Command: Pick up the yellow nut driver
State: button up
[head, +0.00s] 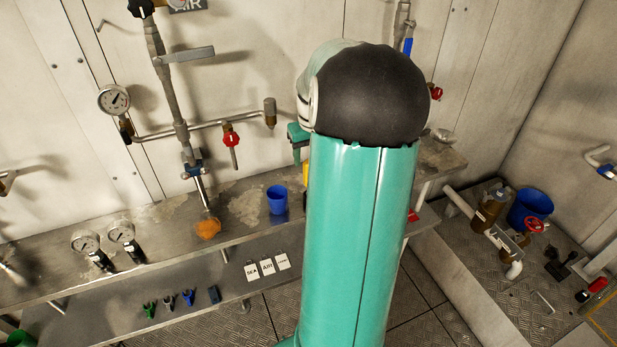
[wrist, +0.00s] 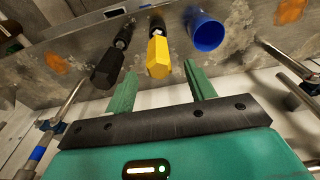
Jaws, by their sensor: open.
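The yellow nut driver (wrist: 158,55) shows in the wrist view with its hexagonal yellow handle toward me and a dark shaft beyond. My gripper (wrist: 160,73) is open, its two green fingers apart. The yellow handle appears between and just beyond the fingertips, with nothing held. I cannot tell the exact depth gap. In the head view my arm hides most of this area; only a sliver of yellow (head: 305,174) shows at the arm's left edge.
A black-handled tool (wrist: 107,66) is close left of the yellow one. A blue cup (wrist: 207,32) is close right; it stands on the metal shelf (head: 245,207) in the head view. Pipes with a red-handled valve (head: 231,139) are on the wall behind.

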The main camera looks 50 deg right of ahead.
jog(key=f, duration=0.7)
jog(key=shift+w+d, duration=0.3)
jog(key=shift+w, duration=0.05)
jog(key=shift+r, duration=0.1)
jog(key=c, duration=1)
